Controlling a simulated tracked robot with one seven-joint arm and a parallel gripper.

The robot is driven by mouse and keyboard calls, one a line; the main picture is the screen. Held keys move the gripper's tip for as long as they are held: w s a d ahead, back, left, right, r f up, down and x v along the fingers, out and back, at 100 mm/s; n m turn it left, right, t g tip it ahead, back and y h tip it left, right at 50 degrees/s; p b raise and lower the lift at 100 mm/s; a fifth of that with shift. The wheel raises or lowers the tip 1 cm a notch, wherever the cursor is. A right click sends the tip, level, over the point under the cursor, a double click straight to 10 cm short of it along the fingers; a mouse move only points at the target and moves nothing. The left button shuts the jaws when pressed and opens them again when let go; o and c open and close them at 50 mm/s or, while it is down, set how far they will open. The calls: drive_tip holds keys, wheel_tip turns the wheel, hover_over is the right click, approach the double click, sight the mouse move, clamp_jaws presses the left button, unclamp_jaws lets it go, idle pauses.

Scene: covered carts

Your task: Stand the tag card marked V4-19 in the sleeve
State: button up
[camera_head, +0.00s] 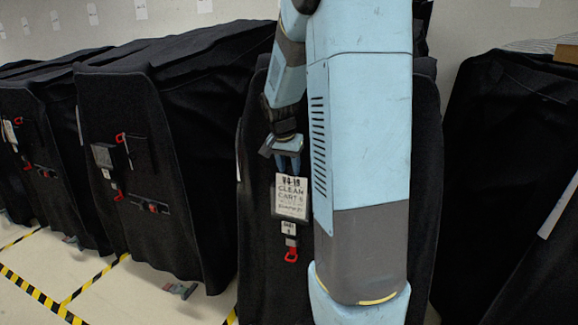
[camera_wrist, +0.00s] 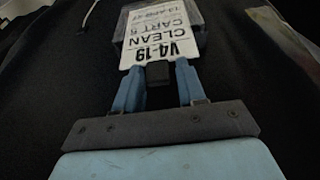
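The white tag card V4-19 (camera_head: 291,198) is upright at the front of a black covered cart, its text facing out. It shows upside down in the wrist view (camera_wrist: 162,40). The sleeve (camera_head: 276,196) shows as a dark and clear border around the card, and its edge is visible in the wrist view (camera_wrist: 201,32); the card appears to be in it. My gripper (camera_head: 288,160) is at the card's top edge. In the wrist view its two blue fingers (camera_wrist: 159,68) stand apart on either side of a small black tab (camera_wrist: 157,74), with a narrow gap showing.
A small label with a red clip (camera_head: 290,242) hangs below the sleeve. Other black covered carts (camera_head: 190,90) stand to the left, and another (camera_head: 500,150) to the right. Yellow-black floor tape (camera_head: 45,298) is at lower left. My arm hides part of the middle cart.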

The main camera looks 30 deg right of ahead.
drive_tip(key=o, duration=0.4)
drive_tip(key=v, duration=1.3)
drive_tip(key=shift+a+r, duration=0.1)
drive_tip(key=shift+r, duration=0.25)
drive_tip(key=s+a+n+t+y, duration=0.1)
drive_tip(key=s+a+n, duration=0.2)
drive_tip(key=s+a, duration=0.2)
drive_tip(key=s+a+f+n+t+y, duration=0.1)
drive_tip(key=s+a+n, duration=0.3)
drive_tip(key=s, duration=0.6)
drive_tip(key=s+a+f+n+t, duration=0.1)
drive_tip(key=s+a+n, duration=0.2)
drive_tip(key=s+a, duration=0.3)
drive_tip(key=shift+s+n+t+y, duration=0.3)
drive_tip(key=shift+s+y, duration=0.1)
drive_tip(key=shift+s, duration=0.85)
